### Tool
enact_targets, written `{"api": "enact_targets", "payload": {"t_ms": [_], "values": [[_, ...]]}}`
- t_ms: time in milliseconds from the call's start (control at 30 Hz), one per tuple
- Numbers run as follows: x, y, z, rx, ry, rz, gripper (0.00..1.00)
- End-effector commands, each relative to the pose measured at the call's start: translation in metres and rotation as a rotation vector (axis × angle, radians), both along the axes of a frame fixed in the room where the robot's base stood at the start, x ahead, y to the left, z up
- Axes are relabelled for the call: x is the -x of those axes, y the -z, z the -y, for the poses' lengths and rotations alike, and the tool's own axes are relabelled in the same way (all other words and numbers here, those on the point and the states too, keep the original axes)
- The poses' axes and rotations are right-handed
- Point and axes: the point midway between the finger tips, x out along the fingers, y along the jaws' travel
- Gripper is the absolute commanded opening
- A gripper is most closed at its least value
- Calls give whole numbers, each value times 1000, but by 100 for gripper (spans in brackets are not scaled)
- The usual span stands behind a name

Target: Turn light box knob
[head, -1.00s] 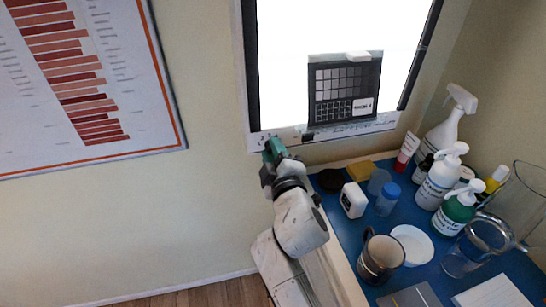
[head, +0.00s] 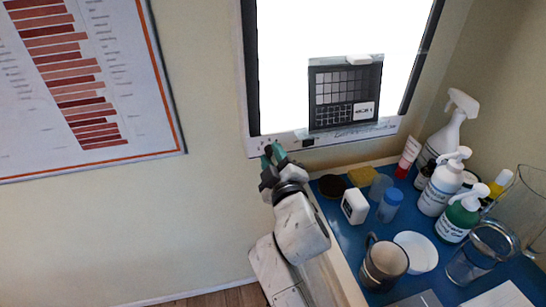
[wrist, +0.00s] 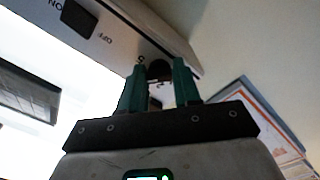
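The light box (head: 284,138) hangs on the wall with its panel lit, and a white lower frame carries its controls. In the wrist view, its frame (wrist: 122,42) runs diagonally, and a small dark round knob (wrist: 160,70) shows between my fingertips. My gripper (head: 272,151) is at the lower left corner of the frame. In the wrist view my gripper (wrist: 159,75) has its two green fingers apart, one on each side of the knob. I cannot tell whether they touch it. In the head view the knob is not clearly visible.
A black rocker switch (wrist: 78,17) with ON and OFF marks is on the same frame. A dark test chart (head: 344,95) is on the panel. Below right, a blue-topped counter (head: 345,238) holds bottles, cups and a white box (head: 354,206). A wall poster (head: 85,80) hangs left.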

Motion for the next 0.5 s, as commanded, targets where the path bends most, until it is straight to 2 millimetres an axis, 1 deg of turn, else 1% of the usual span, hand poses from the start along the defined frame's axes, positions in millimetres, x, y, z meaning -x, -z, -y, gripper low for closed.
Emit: {"api": "enact_targets", "payload": {"t_ms": [33,200,233,500], "values": [[0,1,1,1,1,-2,37],[0,0,0,1,-1,1,54],[0,0,0,1,0,2,55],[2,-1,0,0,-2,3,55]]}}
